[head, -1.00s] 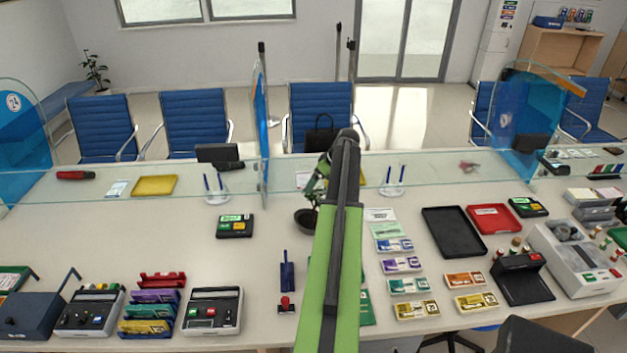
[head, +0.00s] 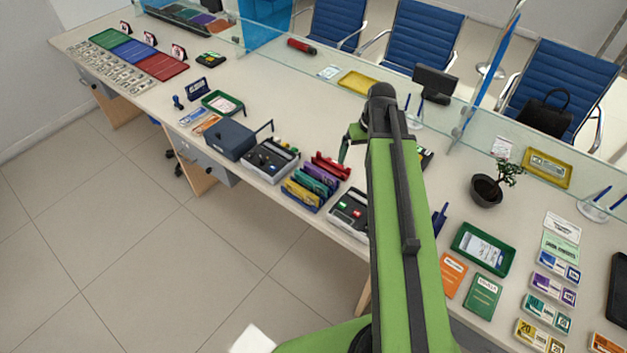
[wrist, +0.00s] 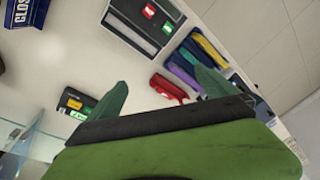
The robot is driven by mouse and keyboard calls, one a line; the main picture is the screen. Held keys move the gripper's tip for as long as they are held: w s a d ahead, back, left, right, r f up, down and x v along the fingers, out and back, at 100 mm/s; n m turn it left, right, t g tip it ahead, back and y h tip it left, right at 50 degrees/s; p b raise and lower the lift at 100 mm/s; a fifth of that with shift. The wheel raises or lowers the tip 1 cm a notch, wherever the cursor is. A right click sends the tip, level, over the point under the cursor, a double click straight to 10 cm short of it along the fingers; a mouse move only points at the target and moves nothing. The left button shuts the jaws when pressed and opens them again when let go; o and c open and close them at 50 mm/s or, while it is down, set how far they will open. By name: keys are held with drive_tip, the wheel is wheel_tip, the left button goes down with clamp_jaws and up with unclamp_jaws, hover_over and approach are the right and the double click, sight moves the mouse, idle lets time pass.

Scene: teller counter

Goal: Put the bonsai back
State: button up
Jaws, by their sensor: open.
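The bonsai (head: 505,175) is a small green tree in a dark round pot (head: 486,191).
A yellow tray (head: 570,181) lies right of the bonsai, and a green tray (head: 463,262) lies nearer me. The glass screen (head: 520,140) runs behind. Bare counter surrounds the pot.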

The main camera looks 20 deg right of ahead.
drive_tip(key=s+a, duration=0.2)
drive_tip(key=a, duration=0.7)
drive_tip(key=s+a+g+h, duration=0.1)
drive_tip(key=s+a, duration=0.2)
drive_tip(key=a, duration=0.7)
drive_tip(key=shift+s+f, duration=0.15)
drive_tip(key=shift+s, duration=0.05)
drive_tip(key=shift+w+f+b, duration=0.1)
drive_tip(key=shift+f+b, duration=2.65)
drive_tip(key=shift+b, duration=0.05)
